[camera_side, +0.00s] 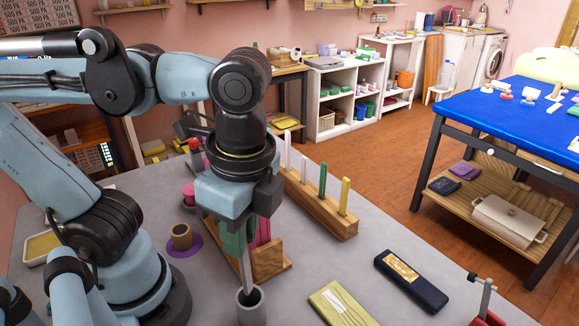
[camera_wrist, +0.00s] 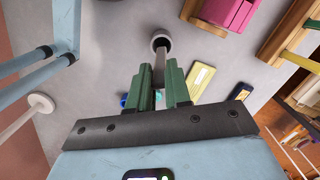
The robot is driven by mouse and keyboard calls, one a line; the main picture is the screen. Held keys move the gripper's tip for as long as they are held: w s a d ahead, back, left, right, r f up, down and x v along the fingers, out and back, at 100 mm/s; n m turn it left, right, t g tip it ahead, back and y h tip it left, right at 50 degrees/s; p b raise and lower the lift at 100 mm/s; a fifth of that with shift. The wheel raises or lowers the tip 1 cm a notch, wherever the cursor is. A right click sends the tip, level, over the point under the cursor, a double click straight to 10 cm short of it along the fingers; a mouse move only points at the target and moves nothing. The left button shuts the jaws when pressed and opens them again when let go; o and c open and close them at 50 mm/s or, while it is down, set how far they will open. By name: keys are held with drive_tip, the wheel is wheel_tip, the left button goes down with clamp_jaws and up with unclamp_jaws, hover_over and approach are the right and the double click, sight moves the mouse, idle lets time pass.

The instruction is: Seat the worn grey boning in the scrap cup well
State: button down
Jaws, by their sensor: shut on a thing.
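My gripper (camera_side: 240,240) is upright above the table, its green fingers shut on the grey boning (camera_side: 245,270). The boning is a thin, flat strip pointing down, close to vertical. Its lower end meets the mouth of the grey scrap cup (camera_side: 251,308) near the front edge of the picture. In the wrist view, the green fingers (camera_wrist: 160,82) hold the boning (camera_wrist: 160,62), and its far end lines up with the dark well of the cup (camera_wrist: 161,38). How deep the tip sits in the well cannot be told.
A wooden rack (camera_side: 335,217) with upright white, green and yellow strips stands behind right. A wooden stand with a pink piece (camera_side: 263,232) is close behind the gripper. A brown spool (camera_side: 181,237) is left. A pale green packet (camera_side: 340,305) and navy case (camera_side: 411,282) lie right.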

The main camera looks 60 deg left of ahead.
sight(249, 291)
drive_tip(key=shift+f, duration=0.15)
drive_tip(key=shift+f, duration=1.45)
drive_tip(key=shift+f, duration=1.45)
drive_tip(key=shift+f, duration=1.05)
drive_tip(key=c, duration=1)
unclamp_jaws()
